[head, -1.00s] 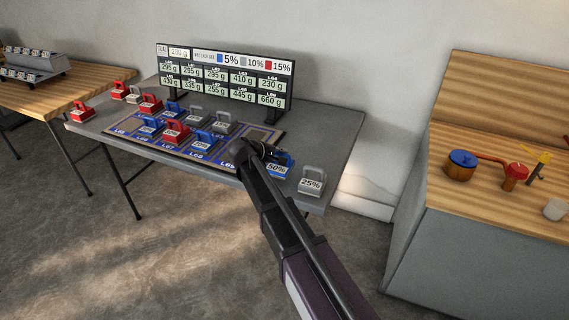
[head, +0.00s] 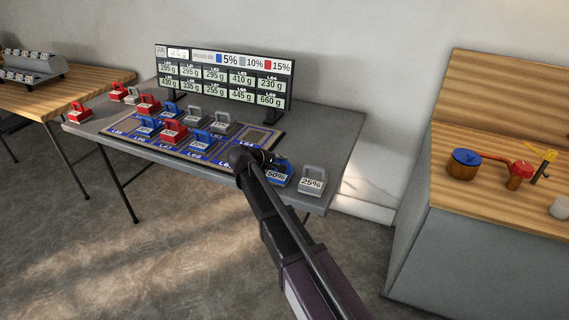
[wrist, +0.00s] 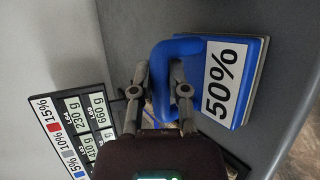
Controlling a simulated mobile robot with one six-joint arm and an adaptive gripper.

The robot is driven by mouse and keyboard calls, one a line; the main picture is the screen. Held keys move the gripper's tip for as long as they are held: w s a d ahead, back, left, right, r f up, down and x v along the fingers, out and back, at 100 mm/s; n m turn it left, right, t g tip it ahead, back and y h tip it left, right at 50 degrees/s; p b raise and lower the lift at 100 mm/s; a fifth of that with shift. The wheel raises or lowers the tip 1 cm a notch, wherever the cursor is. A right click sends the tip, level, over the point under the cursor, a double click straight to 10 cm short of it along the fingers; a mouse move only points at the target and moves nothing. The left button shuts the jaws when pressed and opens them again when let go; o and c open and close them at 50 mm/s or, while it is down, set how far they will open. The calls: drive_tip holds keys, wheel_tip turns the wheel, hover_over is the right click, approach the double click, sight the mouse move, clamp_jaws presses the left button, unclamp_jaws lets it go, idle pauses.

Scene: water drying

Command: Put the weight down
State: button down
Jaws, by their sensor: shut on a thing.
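The blue weight labelled 50% (head: 277,178) is at the right front part of the grey table (head: 330,160), and it also shows in the wrist view (wrist: 228,80). My gripper (wrist: 160,95) is shut on its blue handle. In the head view my gripper (head: 270,160) partly hides the weight. The weight looks on or just above the table top; I cannot tell if it touches. It is beside the grey 25% weight (head: 312,181), to its left.
A blue mat (head: 180,152) with marked cells holds several red, blue and grey weights left of my gripper. A display board (head: 225,78) with gram readings stands behind. A wooden-topped bench (head: 500,220) stands at right. The table's front edge is close.

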drive_tip(key=shift+f, duration=0.15)
drive_tip(key=c, duration=0.6)
unclamp_jaws()
drive_tip(key=shift+c, duration=0.2)
drive_tip(key=shift+r, duration=0.2)
drive_tip(key=shift+s+r, duration=0.1)
drive_tip(key=shift+r, duration=0.05)
drive_tip(key=p+v, duration=0.6)
drive_tip(key=v, duration=0.5)
drive_tip(key=shift+s+a, duration=0.2)
drive_tip(key=shift+a, duration=0.15)
